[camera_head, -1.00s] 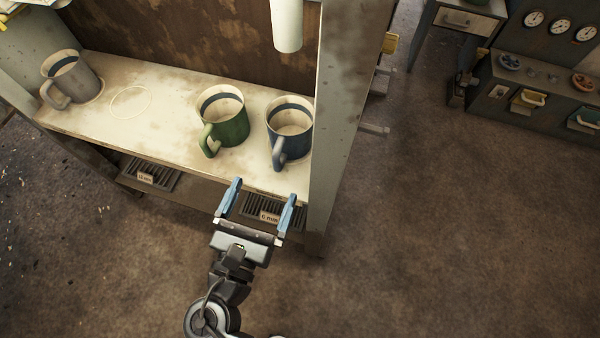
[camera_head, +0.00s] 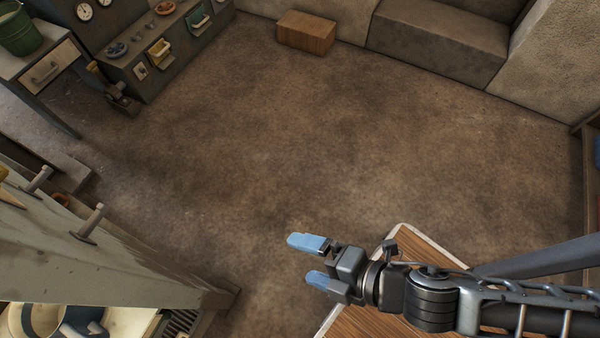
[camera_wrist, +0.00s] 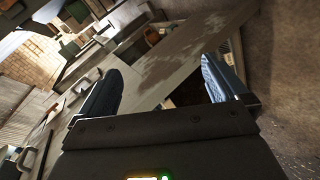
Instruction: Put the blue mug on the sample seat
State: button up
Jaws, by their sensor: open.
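A mug with a pale inside and a dark blue band, which looks like the blue mug (camera_head: 42,318), shows at the bottom left of the head view. It stands on the pale shelf (camera_head: 128,322) behind the post, and the picture edge cuts it off. My gripper (camera_head: 305,260) is open and empty, well to the right of the mug and apart from it. In the wrist view its two blue fingers (camera_wrist: 160,72) are spread with nothing between them. I cannot make out the mug in the wrist view. No sample seat can be made out in the current frames.
A post with pegs (camera_head: 95,222) stands between my gripper and the shelf. A wooden top with a pale edge (camera_head: 350,322) lies under my arm. A workbench (camera_head: 150,75) and a wooden box (camera_head: 306,33) are at the back. The floor between is clear.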

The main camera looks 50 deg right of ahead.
jog(key=s+d+r+m+t+h, duration=0.1)
jog(key=s+d+r+m+t, duration=0.1)
jog(key=r+m, duration=0.6)
jog(key=s+d+r+m+t+h, duration=0.2)
jog(key=s+d+r+m, duration=0.3)
jog(key=d+r+m, duration=0.2)
notch_tip(320, 180, up, 4)
jog(key=shift+s+d+f+m, duration=0.15)
jog(key=shift+s+m, duration=0.1)
jog(key=shift+m, duration=0.85)
jog(key=shift+c, duration=0.2)
